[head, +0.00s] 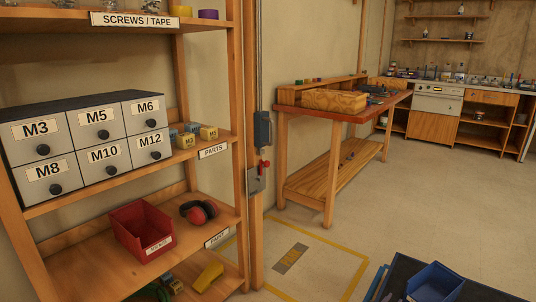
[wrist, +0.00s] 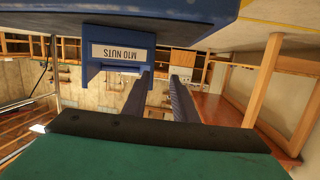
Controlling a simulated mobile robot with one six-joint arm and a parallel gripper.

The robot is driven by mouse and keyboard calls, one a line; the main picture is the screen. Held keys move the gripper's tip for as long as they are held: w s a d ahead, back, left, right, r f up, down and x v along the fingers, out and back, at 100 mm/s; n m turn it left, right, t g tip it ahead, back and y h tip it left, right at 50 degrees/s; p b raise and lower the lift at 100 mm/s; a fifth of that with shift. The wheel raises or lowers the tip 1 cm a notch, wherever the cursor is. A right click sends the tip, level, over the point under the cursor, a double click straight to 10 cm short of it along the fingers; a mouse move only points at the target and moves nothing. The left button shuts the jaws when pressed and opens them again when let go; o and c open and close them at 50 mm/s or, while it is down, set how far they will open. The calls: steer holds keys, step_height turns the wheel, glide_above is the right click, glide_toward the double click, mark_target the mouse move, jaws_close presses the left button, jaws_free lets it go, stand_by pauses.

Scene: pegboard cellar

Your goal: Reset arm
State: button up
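My gripper (wrist: 164,76) shows in the wrist view, which is upside down. Its two dark fingers are apart, with the far room visible between them and nothing held. A blue bin (wrist: 160,38) with an upside-down label reading M10 NUTS is just beyond the fingertips; I cannot tell whether they touch it. In the head view, a blue bin (head: 435,283) sits on a dark surface at the bottom right, partly cut off by the frame. My arm and gripper are not visible in the head view.
Wooden shelves (head: 120,278) at the left hold labelled drawers (head: 85,135), a red bin (head: 142,232), red earmuffs (head: 198,212) and small yellow boxes (head: 208,133). A workbench (head: 345,115) stands mid-view. Open floor (head: 430,205) lies to its right, with a yellow-marked square (head: 320,255) in front.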

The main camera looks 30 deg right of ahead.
steer(key=w+a+f+n+t+y+p, duration=0.1)
steer(key=w+a+n+t+y+p, duration=0.2)
steer(key=w+a, duration=0.6)
steer(key=w+a+n+t+y+p, duration=0.15)
steer(key=w+a+y+p, duration=0.25)
steer(key=w+a, duration=0.55)
steer(key=s+a+n+g+y+p, duration=0.15)
steer(key=a+n+y+p, duration=0.45)
steer(key=a, duration=2)
steer(key=s+a+r+n+g+y+p, duration=0.1)
steer(key=s+a+r+g+y+p, duration=0.25)
steer(key=a, duration=0.55)
steer(key=s+a+r+n+g+p, duration=0.1)
steer(key=s+a+g+p, duration=0.25)
steer(key=s+a, duration=0.45)
steer(key=s+a+r+n+g+p, duration=0.1)
steer(key=s+a+r+g+p, duration=0.1)
steer(key=s, duration=0.5)
steer(key=s+a+r+n+g+h+p, duration=0.1)
steer(key=s+a+r+n+g+p, duration=0.1)
steer(key=s+a+r, duration=0.4)
steer(key=s+r+g+p, duration=0.1)
steer(key=p, duration=0.1)
steer(key=shift+s+a+r+p, duration=0.2)
steer(key=shift+r+p, duration=0.1)
steer(key=shift+p, duration=0.1)
